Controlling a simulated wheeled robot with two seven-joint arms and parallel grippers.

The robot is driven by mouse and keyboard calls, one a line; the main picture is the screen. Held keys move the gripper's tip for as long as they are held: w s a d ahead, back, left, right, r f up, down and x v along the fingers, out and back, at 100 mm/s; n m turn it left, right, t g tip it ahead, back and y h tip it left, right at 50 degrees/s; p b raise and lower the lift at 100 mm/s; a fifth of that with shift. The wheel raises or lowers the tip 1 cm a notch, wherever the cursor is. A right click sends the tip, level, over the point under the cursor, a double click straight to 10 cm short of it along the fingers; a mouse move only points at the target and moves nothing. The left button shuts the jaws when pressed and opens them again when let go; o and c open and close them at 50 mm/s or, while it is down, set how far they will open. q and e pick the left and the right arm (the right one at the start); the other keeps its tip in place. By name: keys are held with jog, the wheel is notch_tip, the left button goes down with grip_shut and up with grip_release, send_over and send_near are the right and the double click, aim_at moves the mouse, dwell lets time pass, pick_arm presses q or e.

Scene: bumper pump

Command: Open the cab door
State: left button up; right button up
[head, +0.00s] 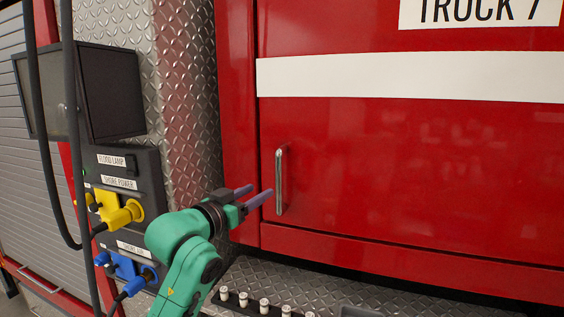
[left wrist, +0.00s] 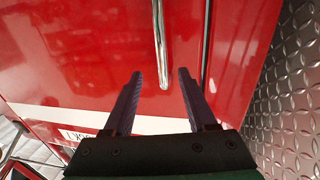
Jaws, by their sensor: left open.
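The red cab door (head: 400,170) carries a white stripe and a "TRUCK 7" label and looks shut against its frame. Its upright silver handle (head: 281,181) is near the door's left edge. My left gripper (head: 257,195) is open, just left of the handle's lower half and apparently short of it. In the left wrist view the handle (left wrist: 159,45) lies ahead, in line with the gap between the two fingers (left wrist: 160,75). Nothing is between the fingertips. My right gripper is not in view.
A diamond-plate step (head: 330,290) with several small pale-topped pegs (head: 264,304) is below the door. At left are a dark screen (head: 108,90), a panel with a yellow plug (head: 120,212) and a blue plug (head: 130,270), and hanging black cables (head: 72,110).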

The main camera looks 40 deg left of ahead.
aim_at(277, 179)
pick_arm(q)
jog(key=w+p, duration=0.1)
jog(key=w, duration=0.2)
jog(key=w+a+p, duration=0.1)
jog(key=w, duration=0.3)
jog(key=w+p, duration=0.1)
jog(key=w, duration=0.3)
jog(key=shift+w+a, duration=0.2)
jog(key=shift+a, duration=0.2)
jog(key=shift+s, duration=0.1)
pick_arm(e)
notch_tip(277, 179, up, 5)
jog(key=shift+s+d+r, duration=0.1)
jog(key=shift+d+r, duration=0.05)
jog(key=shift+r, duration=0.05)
pick_arm(q)
jog(key=shift+s, duration=0.1)
grip_shut()
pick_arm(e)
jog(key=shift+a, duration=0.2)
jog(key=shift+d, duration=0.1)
